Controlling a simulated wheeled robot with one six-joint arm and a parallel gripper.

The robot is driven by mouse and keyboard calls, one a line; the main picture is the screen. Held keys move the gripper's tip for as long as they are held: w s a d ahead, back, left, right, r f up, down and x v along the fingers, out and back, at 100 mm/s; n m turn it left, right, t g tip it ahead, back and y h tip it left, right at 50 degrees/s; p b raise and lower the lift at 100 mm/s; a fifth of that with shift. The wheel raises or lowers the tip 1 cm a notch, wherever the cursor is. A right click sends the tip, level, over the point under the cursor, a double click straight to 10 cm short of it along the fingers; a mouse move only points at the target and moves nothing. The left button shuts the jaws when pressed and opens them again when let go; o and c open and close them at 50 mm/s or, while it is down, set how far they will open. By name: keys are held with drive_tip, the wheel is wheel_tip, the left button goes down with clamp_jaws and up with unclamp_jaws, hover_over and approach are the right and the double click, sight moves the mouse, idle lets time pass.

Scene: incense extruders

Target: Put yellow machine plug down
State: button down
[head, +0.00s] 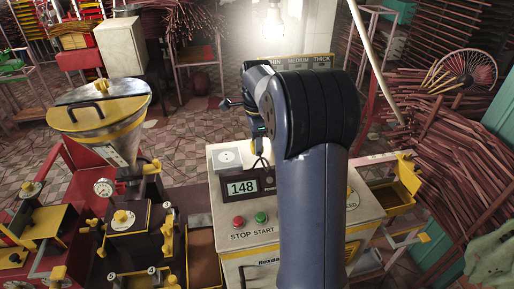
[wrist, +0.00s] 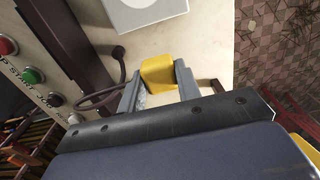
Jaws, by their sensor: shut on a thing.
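The yellow machine plug (wrist: 158,71) sits between the two fingers of my gripper (wrist: 158,80) in the wrist view. My gripper is shut on it, over the cream top of the control box. A dark cable (wrist: 122,68) loops beside the left finger. The white socket plate (wrist: 145,12) lies ahead of the plug, apart from it. In the head view the socket (head: 228,158) is left of my gripper (head: 258,143), and my arm hides much of the box. I cannot tell whether the plug touches the box top.
The control box (head: 212,190) carries a display reading 148 (head: 243,187), a red stop button (head: 238,222) and a green start button (head: 260,217). A machine with a yellow-lidded hopper (head: 100,95) stands at left. Incense stick bundles (head: 465,130) fill the right.

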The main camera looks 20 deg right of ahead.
drive_tip(key=shift+f, duration=1.1)
drive_tip(key=shift+f, duration=0.15)
drive_tip(key=shift+f, duration=0.5)
drive_tip(key=c, duration=1)
unclamp_jaws()
wheel_tip(320, 180, up, 13)
drive_tip(key=shift+r, duration=0.15)
